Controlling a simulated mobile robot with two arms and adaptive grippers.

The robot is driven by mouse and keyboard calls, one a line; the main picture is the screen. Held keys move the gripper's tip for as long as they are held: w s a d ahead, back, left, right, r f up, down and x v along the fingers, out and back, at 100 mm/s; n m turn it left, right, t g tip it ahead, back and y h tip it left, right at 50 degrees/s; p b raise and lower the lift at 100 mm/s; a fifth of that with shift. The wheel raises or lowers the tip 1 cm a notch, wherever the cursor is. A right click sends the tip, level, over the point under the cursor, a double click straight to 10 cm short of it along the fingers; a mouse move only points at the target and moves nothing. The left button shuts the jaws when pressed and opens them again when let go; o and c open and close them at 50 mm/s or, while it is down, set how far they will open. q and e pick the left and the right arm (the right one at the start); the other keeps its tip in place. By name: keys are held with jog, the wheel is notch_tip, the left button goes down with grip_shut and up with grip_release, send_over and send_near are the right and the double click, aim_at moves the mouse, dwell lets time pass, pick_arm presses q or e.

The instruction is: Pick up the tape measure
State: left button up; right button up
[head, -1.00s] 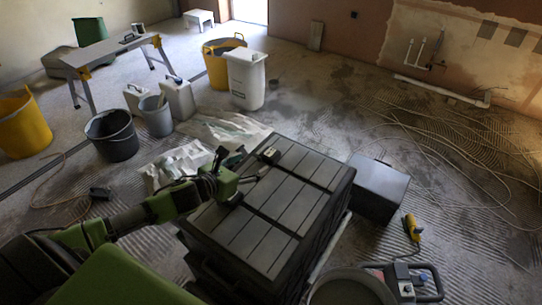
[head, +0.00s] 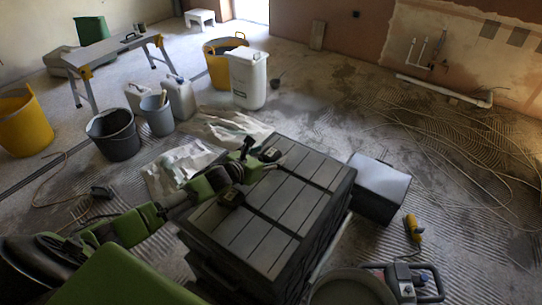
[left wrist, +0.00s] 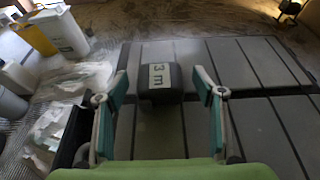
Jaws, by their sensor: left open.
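In the left wrist view the tape measure (left wrist: 161,78) shows a pale label reading "3 m". My left gripper (head: 262,159) is open, low over the lid. In the left wrist view its two teal-padded fingers (left wrist: 160,88) stand on either side of the tape measure, with a gap on both sides. My right gripper is not in view.
Crumpled sheeting (head: 180,168) lies left. Buckets and white canisters stand behind.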

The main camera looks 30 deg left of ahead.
pick_arm(q)
jog(key=c, duration=1.3)
jog(key=shift+r, duration=0.1)
